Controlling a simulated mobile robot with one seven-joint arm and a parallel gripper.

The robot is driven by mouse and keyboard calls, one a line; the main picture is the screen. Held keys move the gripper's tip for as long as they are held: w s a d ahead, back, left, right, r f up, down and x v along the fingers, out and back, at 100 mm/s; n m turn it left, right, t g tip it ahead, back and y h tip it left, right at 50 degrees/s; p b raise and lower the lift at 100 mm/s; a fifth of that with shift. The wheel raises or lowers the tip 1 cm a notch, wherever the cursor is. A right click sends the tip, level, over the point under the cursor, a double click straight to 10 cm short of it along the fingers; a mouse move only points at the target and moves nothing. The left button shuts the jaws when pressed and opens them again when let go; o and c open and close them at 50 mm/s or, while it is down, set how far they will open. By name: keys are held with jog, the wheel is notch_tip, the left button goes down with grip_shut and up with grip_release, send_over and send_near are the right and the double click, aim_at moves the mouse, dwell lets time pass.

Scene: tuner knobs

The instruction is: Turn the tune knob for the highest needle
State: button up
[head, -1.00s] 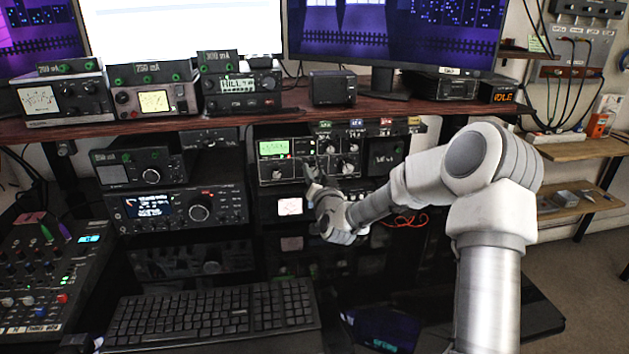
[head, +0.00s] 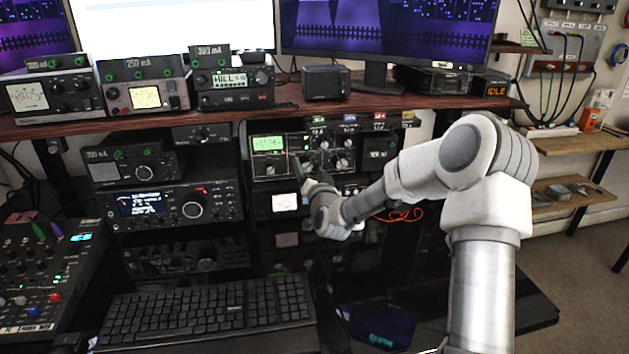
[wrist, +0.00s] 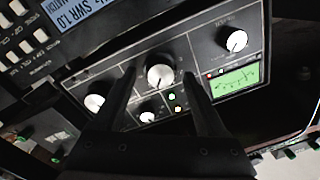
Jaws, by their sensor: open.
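The tuner unit (head: 283,172) is a black panel on the lower shelf with a green lit display (head: 268,144) and several silver-capped knobs. My gripper (head: 299,168) is at its front, right of the display. In the wrist view the panel appears upside down. There my gripper's two dark fingers (wrist: 160,73) are apart, either side of a round knob (wrist: 160,76); I cannot tell whether they touch it. Other knobs sit at left (wrist: 95,102), below (wrist: 147,117) and upper right (wrist: 237,41). The knob labels and the display (wrist: 236,82) reading are too small to read.
A small white-faced meter (head: 285,202) sits under the tuner. A radio with a large dial (head: 175,206) stands to its left, and other meters line the wooden shelf (head: 375,108) above. A keyboard (head: 207,313) lies in front, below my arm's level.

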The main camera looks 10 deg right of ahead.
jog(key=s+p, duration=0.1)
jog(key=s, duration=1.6)
jog(key=shift+d, duration=0.35)
jog(key=shift+f, duration=0.1)
dwell(0.7)
